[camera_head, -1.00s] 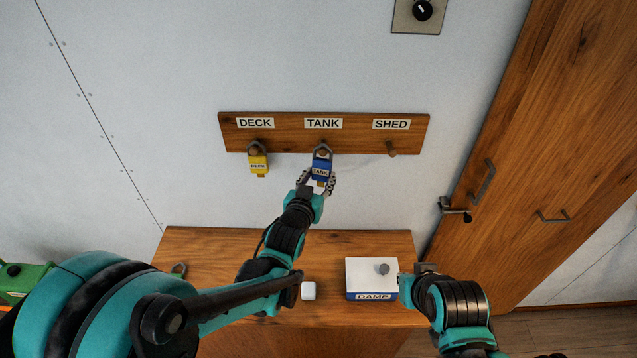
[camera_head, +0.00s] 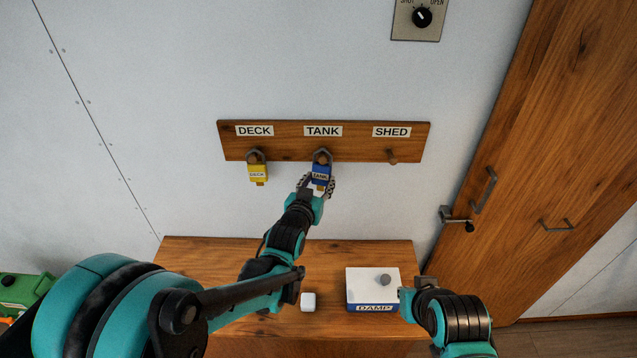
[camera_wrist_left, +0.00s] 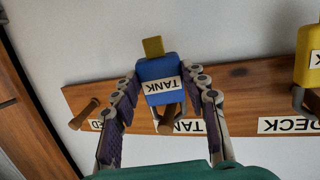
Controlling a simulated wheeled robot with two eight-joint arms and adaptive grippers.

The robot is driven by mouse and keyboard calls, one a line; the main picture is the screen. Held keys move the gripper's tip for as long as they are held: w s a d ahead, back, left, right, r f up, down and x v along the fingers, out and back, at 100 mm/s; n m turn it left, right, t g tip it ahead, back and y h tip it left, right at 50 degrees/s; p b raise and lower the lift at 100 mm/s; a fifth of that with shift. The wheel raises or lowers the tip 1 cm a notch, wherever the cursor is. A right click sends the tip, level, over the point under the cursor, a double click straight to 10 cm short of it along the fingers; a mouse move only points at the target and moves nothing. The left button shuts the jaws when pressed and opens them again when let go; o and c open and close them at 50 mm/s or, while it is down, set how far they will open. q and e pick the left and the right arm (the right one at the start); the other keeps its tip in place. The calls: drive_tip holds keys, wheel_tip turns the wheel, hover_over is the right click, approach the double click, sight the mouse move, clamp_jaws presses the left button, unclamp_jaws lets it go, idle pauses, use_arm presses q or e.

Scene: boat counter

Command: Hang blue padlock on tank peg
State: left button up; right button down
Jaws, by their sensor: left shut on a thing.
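The blue padlock (camera_head: 320,173), labelled TANK, is at the tank peg (camera_head: 322,156) under the TANK label. Its shackle appears looped around that peg. My left gripper (camera_head: 318,187) is at the padlock's body from below and shut on it. In the left wrist view the blue padlock (camera_wrist_left: 159,83) lies between the two fingers (camera_wrist_left: 160,110), with its yellow base pointing away from the board. My right arm shows at the lower right of the head view, but its finger state is unclear.
A yellow padlock (camera_head: 257,173) hangs on the deck peg to the left. The shed peg (camera_head: 392,156) is empty. On the wooden counter (camera_head: 215,257) are a DAMP box (camera_head: 362,287) and a small white block (camera_head: 308,301). A wooden door (camera_head: 540,120) stands at right.

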use_arm(q)
drive_tip(key=o, duration=1.2)
drive_tip(key=v, duration=1.2)
drive_tip(key=s+a+f+n+g+y+b, duration=0.1)
drive_tip(key=s+a+f+g+b, duration=0.3)
drive_tip(key=s+f, duration=0.5)
drive_tip(key=s+a+f+n+g+y+b, duration=0.2)
drive_tip(key=s+a+f+g+y+b, duration=0.1)
drive_tip(key=s+a+f+b, duration=0.6)
wheel_tip(320, 180, down, 3)
drive_tip(key=shift+a+r+g+b, duration=0.2)
drive_tip(key=shift+a+g+b, duration=0.2)
drive_tip(key=shift+g, duration=0.1)
